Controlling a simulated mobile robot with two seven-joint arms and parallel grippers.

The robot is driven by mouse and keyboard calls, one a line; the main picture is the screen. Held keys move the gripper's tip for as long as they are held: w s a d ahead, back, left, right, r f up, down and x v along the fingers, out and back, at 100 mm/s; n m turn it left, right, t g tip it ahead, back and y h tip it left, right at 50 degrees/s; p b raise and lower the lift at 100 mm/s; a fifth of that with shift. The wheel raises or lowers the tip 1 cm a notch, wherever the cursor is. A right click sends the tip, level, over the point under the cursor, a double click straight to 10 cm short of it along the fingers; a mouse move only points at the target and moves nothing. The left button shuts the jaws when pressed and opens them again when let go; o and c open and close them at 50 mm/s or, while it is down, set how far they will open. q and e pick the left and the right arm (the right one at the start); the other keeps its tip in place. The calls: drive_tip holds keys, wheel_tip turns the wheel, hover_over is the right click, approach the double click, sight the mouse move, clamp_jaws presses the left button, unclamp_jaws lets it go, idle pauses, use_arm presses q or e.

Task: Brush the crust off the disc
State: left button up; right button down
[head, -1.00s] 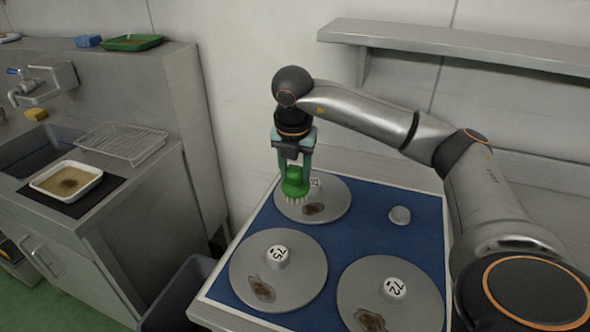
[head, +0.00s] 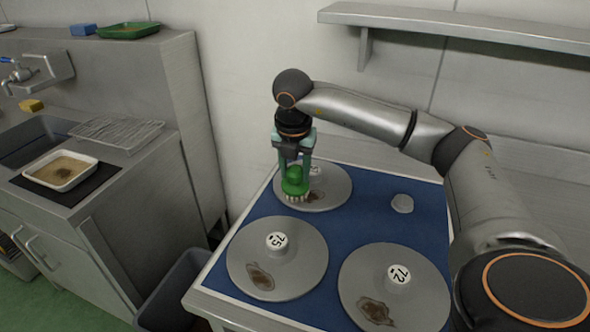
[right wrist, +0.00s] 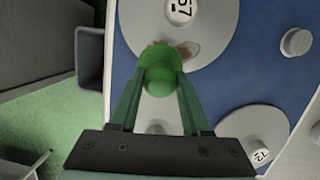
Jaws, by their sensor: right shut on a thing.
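My right gripper (head: 294,172) is shut on a green brush (head: 294,182) with pale bristles pointing down. The brush is over the left part of the back disc (head: 335,192), a grey round plate with a brown crust (head: 317,197) just right of the bristles. I cannot tell whether the bristles touch the disc. In the right wrist view the brush (right wrist: 160,68) hides part of the crust (right wrist: 188,48). Two more discs lie in front: one marked 75 (head: 300,243) and one marked 72 (head: 425,280), each with a brown crust patch. My left gripper is not in view.
The discs lie on a blue mat (head: 350,232) on a table, with a small grey knob (head: 402,203) at the right. A grey bin (head: 172,290) stands left of the table. Left are a counter with a tray (head: 60,171), wire rack (head: 117,132), sink and yellow sponge (head: 31,105). A shelf (head: 450,35) hangs above.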

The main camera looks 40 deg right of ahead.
drive_tip(key=shift+f, duration=0.2)
drive_tip(key=shift+b+x, duration=0.7)
drive_tip(key=shift+x, duration=0.15)
drive_tip(key=shift+r, duration=0.1)
drive_tip(key=shift+s+d+r+b, duration=0.1)
drive_tip(key=shift+s+d+b, duration=0.3)
drive_tip(key=shift+s+d, duration=1)
drive_tip(key=shift+s+d+f+b, duration=0.2)
drive_tip(key=shift+s+d+b, duration=0.6)
drive_tip(key=shift+s+d, duration=0.55)
drive_tip(key=shift+s+a+r, duration=0.1)
drive_tip(key=shift+s+a, duration=0.05)
